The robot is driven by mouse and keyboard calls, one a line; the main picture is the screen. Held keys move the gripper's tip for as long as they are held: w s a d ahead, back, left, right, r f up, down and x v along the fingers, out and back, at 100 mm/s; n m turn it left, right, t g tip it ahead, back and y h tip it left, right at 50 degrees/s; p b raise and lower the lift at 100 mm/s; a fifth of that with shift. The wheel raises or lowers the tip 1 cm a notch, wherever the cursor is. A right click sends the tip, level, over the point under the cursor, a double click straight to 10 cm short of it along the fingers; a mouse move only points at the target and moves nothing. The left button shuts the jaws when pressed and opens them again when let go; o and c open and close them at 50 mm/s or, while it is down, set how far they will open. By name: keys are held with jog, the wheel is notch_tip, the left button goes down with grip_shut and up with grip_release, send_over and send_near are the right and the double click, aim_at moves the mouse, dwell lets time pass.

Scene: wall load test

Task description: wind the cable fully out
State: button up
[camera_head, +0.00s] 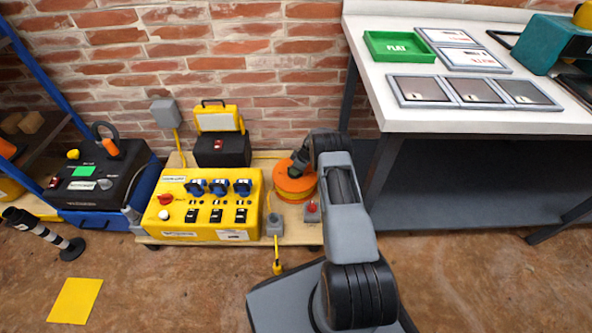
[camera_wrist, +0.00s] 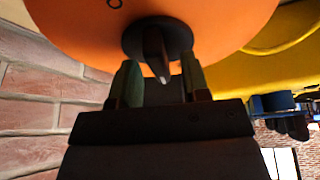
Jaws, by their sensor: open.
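An orange cable reel (camera_head: 294,182) stands on the wooden board, just right of the yellow power box. In the wrist view the orange disc of the reel (camera_wrist: 90,25) fills the top, with a dark round hub and a dark crank knob (camera_wrist: 156,52) on it. My gripper (camera_wrist: 158,80) is open, with one finger on each side of the knob; I cannot tell whether they touch it. In the head view my arm hides part of the reel. A yellow cable (camera_head: 271,215) runs down past the power box's right side to a yellow plug (camera_head: 277,267) near the floor.
The yellow power box (camera_head: 205,225) with blue sockets stands left of the reel on the wooden board (camera_head: 290,233). A small box with a red button (camera_head: 312,209) sits beside the reel. A white-topped bench (camera_head: 450,118) is at the right. A brick wall (camera_head: 270,60) is close behind.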

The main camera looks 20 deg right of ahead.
jog(key=shift+f, duration=0.2)
jog(key=shift+c, duration=0.3)
grip_shut()
